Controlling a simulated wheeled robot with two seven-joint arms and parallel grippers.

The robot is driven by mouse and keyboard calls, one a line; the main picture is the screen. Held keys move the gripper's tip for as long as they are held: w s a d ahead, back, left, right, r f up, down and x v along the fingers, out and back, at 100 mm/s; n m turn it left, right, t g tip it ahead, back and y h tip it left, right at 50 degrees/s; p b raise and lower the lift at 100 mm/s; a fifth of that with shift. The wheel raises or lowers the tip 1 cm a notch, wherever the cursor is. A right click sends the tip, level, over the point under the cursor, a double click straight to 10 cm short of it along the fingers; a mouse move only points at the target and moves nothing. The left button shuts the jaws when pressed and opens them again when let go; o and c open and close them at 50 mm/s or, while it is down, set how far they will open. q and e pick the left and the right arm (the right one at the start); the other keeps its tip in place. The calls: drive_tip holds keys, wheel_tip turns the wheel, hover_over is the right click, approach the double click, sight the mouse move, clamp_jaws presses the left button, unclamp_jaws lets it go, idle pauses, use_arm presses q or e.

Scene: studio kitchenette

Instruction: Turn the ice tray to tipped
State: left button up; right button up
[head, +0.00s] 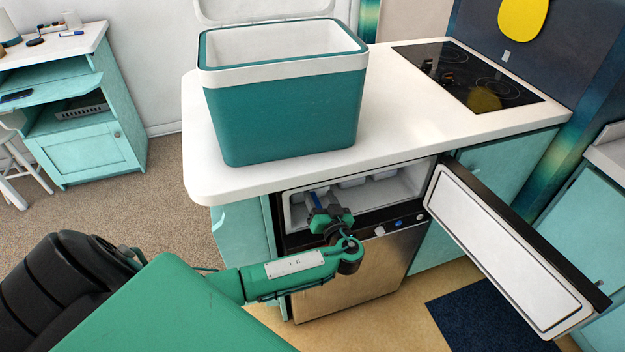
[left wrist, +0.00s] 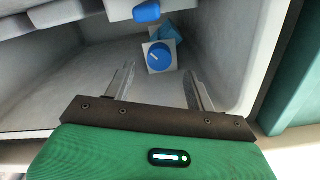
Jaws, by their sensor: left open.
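My left gripper (head: 323,208) reaches into the open freezer compartment (head: 413,178) below the counter. In the left wrist view my left gripper (left wrist: 160,73) is open, with its two fingers apart and nothing between them. A blue round knob (left wrist: 160,56) with a white pointer line, on a white square plate, lies just beyond the fingertips, roughly centred between them. Part of a blue piece, possibly the ice tray (left wrist: 165,33), shows behind the plate; most of it is hidden. I cannot tell its tilt. My right gripper is not in view.
The freezer door (head: 510,250) stands open to the right. A white bin with a blue front (left wrist: 147,12) is close by inside. The compartment walls are near the gripper. A teal cooler (head: 285,110) stands on the counter above; a black cooktop (head: 465,75) is at the right.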

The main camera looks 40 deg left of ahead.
use_arm(q)
drive_tip(key=x, duration=0.7)
drive_tip(key=shift+w+a+p, duration=0.1)
drive_tip(key=shift+a+p, duration=0.05)
drive_tip(key=shift+p, duration=0.25)
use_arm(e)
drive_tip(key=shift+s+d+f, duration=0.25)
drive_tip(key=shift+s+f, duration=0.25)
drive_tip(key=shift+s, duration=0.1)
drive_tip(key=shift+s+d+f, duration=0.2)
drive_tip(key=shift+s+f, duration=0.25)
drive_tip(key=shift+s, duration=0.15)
use_arm(q)
drive_tip(key=c, duration=1)
drive_tip(key=shift+f+m, duration=0.1)
drive_tip(key=shift+m, duration=0.6)
drive_tip(key=o, duration=1)
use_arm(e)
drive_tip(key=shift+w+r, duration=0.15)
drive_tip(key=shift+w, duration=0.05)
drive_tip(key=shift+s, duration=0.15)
